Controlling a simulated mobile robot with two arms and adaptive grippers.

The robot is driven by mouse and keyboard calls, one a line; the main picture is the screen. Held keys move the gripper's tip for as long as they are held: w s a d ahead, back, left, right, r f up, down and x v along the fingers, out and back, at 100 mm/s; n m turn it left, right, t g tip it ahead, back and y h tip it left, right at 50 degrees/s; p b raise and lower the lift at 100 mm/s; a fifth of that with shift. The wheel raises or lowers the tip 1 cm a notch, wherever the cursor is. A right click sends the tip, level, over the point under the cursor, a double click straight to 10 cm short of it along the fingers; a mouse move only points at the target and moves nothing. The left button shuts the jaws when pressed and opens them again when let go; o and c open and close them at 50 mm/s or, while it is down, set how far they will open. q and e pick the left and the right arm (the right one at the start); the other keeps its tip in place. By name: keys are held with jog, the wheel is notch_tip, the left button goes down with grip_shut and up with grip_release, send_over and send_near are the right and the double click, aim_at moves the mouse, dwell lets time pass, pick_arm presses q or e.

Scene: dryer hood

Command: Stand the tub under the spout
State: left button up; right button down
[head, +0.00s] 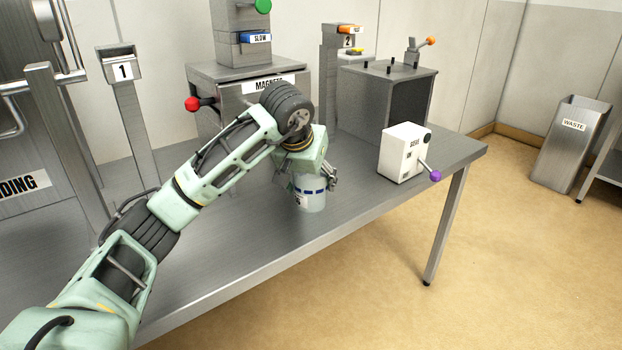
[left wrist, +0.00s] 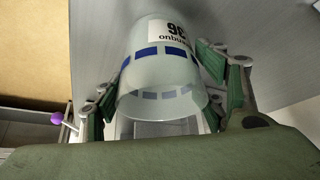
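The tub (head: 312,197) is a pale translucent cup with a blue band and a white label. It is at the front of the metal table, its base at or just above the top; I cannot tell which. In the left wrist view the tub (left wrist: 160,75) shows its open rim toward the camera, between the green finger pads. My left gripper (head: 318,182) has its pads against the tub's two sides, and it also shows in the left wrist view (left wrist: 163,85). I cannot make out a spout clearly. My right gripper is out of view.
A white box with a purple-knobbed lever (head: 403,153) stands right of the tub, near the table edge (head: 350,235). Behind are the MAGNET cabinet (head: 215,75), a dark-fronted cabinet (head: 385,100) and post 1 (head: 125,100). A WASTE bin (head: 570,145) stands on the floor.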

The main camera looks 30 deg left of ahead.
pick_arm(q)
jog(key=o, duration=0.4)
